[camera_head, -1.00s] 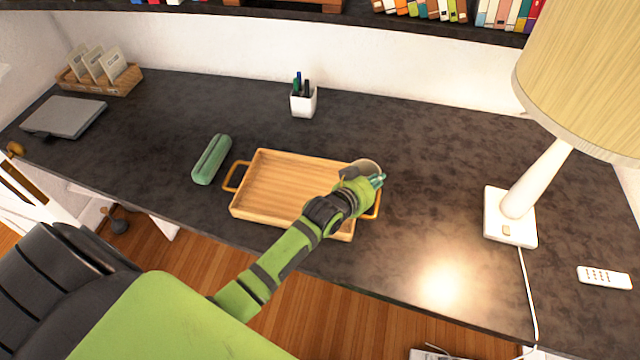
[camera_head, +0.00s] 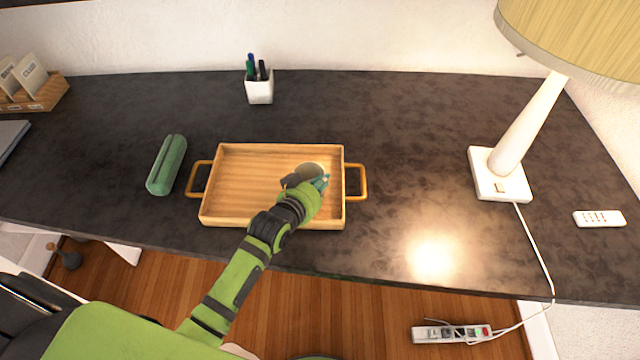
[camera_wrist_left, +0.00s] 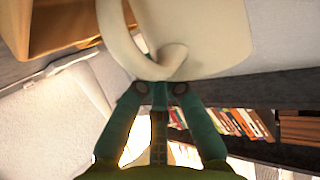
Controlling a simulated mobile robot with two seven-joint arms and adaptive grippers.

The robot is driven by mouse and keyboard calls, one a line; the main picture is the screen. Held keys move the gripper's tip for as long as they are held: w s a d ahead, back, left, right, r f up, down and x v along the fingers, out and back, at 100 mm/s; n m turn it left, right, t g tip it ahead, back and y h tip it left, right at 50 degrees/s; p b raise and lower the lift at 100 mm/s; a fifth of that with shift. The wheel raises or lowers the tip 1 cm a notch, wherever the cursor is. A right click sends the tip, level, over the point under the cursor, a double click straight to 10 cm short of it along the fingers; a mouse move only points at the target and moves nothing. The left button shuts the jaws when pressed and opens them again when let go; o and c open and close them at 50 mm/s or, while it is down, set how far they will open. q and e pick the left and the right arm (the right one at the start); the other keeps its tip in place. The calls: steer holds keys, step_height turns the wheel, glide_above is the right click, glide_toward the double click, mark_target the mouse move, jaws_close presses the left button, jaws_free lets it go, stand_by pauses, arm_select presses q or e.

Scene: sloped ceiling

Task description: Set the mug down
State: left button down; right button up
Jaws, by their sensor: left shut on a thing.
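A pale mug (camera_head: 311,169) is at the right part of the wooden tray (camera_head: 240,180), largely hidden by my left gripper (camera_head: 321,183). In the left wrist view the cream mug (camera_wrist_left: 205,35) fills the top, and the teal fingers of my left gripper (camera_wrist_left: 160,88) are shut on its handle. I cannot tell whether the mug's base touches the tray floor. The tray lies flat on the dark desk, with a handle loop at each end. My right gripper is not in view.
A green case (camera_head: 167,165) lies left of the tray. A white pen cup (camera_head: 259,90) stands behind it. A lamp (camera_head: 500,178) and a white remote (camera_head: 599,218) are at the right. The dark desk (camera_head: 400,130) is clear between tray and lamp.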

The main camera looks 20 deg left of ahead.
arm_select(q)
steer(key=shift+s, duration=0.2)
steer(key=c, duration=1.3)
jaws_free()
steer(key=shift+c, duration=0.2)
steer(key=shift+f, duration=0.1)
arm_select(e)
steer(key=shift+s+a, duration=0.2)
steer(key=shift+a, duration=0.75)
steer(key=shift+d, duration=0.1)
arm_select(q)
steer(key=b+v, duration=0.1)
steer(key=v, duration=1.1)
steer(key=shift+r, duration=0.3)
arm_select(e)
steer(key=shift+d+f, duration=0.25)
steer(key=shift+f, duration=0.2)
